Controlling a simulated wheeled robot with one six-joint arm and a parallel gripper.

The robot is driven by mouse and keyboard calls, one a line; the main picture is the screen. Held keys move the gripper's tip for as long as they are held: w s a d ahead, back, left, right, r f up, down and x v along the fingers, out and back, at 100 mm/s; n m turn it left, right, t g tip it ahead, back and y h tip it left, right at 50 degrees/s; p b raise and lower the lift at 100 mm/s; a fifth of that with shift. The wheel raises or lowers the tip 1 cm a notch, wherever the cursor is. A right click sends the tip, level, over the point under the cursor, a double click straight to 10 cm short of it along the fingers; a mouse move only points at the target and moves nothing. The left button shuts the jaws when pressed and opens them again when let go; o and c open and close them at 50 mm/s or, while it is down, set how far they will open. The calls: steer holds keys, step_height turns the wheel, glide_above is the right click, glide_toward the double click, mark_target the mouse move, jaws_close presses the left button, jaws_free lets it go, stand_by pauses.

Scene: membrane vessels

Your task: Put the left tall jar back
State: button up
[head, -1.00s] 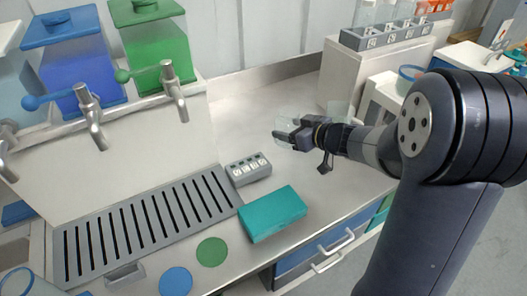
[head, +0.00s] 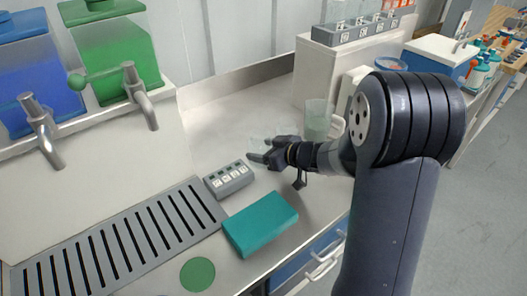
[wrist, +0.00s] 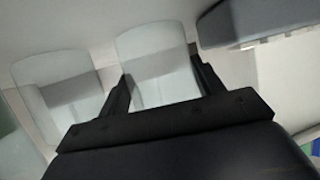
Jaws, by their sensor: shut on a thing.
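My gripper (head: 264,157) is shut on a clear glass vessel, faint in the head view (head: 259,143). It is above the counter, just right of and behind the grey labelled block (head: 228,180). In the wrist view, the clear vessel (wrist: 158,65) stands between the two dark fingers (wrist: 163,88). Whether its base touches the counter is unclear. A second clear vessel (wrist: 58,90) shows left of the fingers there. A clear tall vessel (head: 318,118) stands farther back by the white cabinet in the head view. Which of these is the left tall jar, I cannot tell for sure.
A teal box (head: 261,223) lies on the counter in front of the grey block. A slotted drain grate (head: 120,240) and a green disc (head: 197,274) are left. A numbered rack (head: 357,31) with clear jars tops the white cabinet (head: 318,75). Bare counter (head: 215,125) lies behind.

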steer(key=shift+f, duration=0.15)
steer(key=o, duration=0.7)
steer(key=shift+o, duration=0.2)
steer(key=shift+r, duration=0.35)
steer(key=p+v, duration=0.1)
steer(key=v, duration=1.1)
steer(key=shift+p, duration=0.35)
